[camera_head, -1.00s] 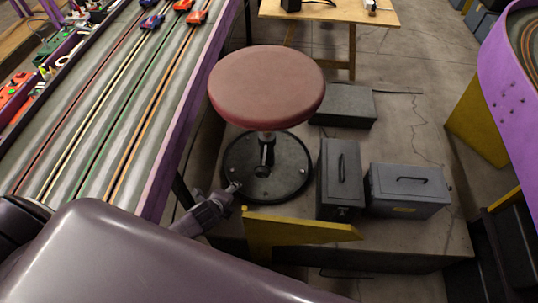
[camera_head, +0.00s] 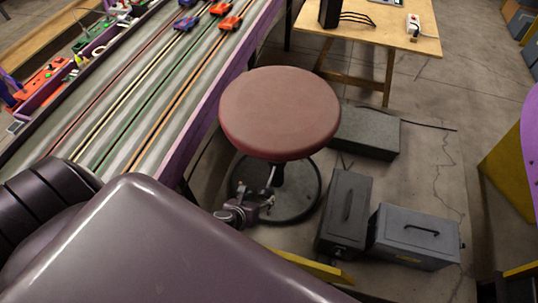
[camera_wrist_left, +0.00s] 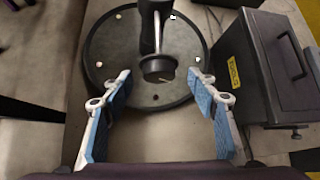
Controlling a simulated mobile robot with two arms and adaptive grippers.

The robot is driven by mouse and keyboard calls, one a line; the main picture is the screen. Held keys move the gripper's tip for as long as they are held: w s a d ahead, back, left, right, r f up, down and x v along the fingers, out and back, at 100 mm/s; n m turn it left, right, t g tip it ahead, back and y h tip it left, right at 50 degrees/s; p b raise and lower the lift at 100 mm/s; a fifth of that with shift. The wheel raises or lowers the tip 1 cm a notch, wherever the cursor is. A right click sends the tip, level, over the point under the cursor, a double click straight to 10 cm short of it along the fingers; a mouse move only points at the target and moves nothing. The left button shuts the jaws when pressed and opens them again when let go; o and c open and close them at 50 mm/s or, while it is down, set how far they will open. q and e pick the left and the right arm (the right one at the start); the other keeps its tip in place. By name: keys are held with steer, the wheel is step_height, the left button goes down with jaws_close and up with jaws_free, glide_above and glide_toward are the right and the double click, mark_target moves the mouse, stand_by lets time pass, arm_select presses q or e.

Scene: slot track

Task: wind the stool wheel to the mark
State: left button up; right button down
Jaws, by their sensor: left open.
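The stool (camera_head: 279,112) has a round red seat on a dark post above a round black base (camera_head: 308,201). In the left wrist view, a small dark round wheel (camera_wrist_left: 158,68) sticks out from the post, with a short pale line on its face. I cannot tell whether that line is the mark. My left gripper (camera_head: 266,197) is low beside the stool, under the seat's front edge. In the left wrist view its blue-padded fingers (camera_wrist_left: 158,84) are wide apart and empty, with the wheel ahead between their tips, apparently untouched. My right gripper is not in view.
Dark metal boxes (camera_head: 345,214) (camera_head: 415,237) stand right of the stool, and a flat grey box (camera_head: 366,133) lies behind it. The slot track (camera_head: 150,85) runs along the left. A wooden table (camera_head: 375,30) stands at the back. A yellow piece (camera_head: 305,265) is in front.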

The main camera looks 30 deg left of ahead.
mark_target(263, 195)
arm_select(q)
steer(key=b+x, duration=0.1)
steer(key=x, duration=0.4)
steer(key=shift+w+f, duration=0.2)
steer(key=shift+f, duration=0.05)
steer(key=shift+w+a+f, duration=0.1)
steer(key=shift+a, duration=0.05)
steer(key=shift+c, duration=0.3)
steer(key=c, duration=1.1)
steer(key=shift+c, duration=0.2)
steer(key=shift+f, duration=0.1)
